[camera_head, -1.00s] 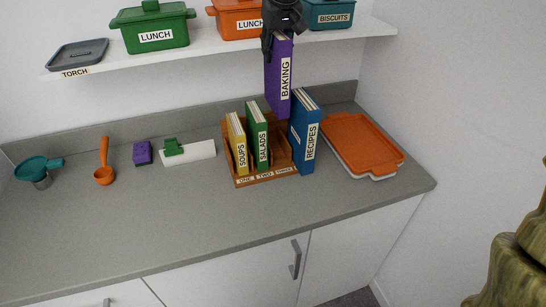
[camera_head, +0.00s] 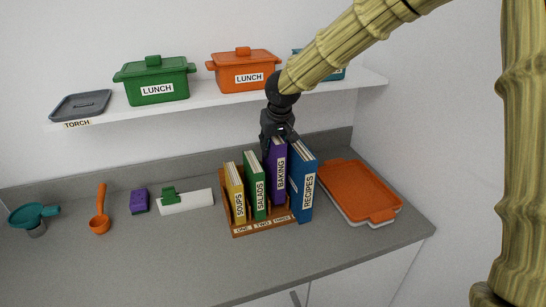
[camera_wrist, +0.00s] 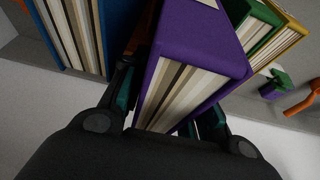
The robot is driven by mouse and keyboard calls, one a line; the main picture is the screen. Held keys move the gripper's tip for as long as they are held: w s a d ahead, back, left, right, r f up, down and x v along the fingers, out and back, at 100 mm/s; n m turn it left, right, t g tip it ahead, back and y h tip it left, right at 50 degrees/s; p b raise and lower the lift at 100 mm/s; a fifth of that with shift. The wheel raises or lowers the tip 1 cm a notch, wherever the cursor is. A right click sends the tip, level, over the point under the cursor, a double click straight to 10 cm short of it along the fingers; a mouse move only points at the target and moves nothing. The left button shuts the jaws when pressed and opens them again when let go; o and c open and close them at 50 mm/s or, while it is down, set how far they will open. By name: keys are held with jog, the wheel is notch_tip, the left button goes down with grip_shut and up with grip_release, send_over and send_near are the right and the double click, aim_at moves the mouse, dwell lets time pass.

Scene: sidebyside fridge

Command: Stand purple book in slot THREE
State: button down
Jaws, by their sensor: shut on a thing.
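The purple BAKING book (camera_head: 276,172) stands upright in the third slot of the wooden rack (camera_head: 262,228), between the green SALADS book (camera_head: 256,187) and the blue RECIPES book (camera_head: 304,187). My gripper (camera_head: 277,143) is above it, shut on its top end. In the wrist view the purple book (camera_wrist: 200,50) sits between the two fingers. The yellow SOUPS book (camera_head: 235,195) is in slot one and SALADS is in slot two. Whether the purple book's bottom touches the rack floor is hard to tell.
An orange-lidded tray (camera_head: 358,190) lies further right. A purple sponge (camera_head: 139,201), a white board with a green clip (camera_head: 185,201) and an orange ladle (camera_head: 99,222) lie left. A shelf with pots (camera_head: 220,101) hangs above. The front counter is clear.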

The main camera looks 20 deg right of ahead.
aim_at(277, 138)
jog(key=shift+f+p, duration=0.35)
jog(key=shift+f, duration=1.95)
jog(key=shift+s, duration=0.1)
jog(key=shift+f, duration=0.1)
jog(key=c, duration=1.4)
grip_release()
jog(key=shift+o, duration=0.2)
jog(key=shift+b+v, duration=1.15)
jog(key=shift+v, duration=4.9)
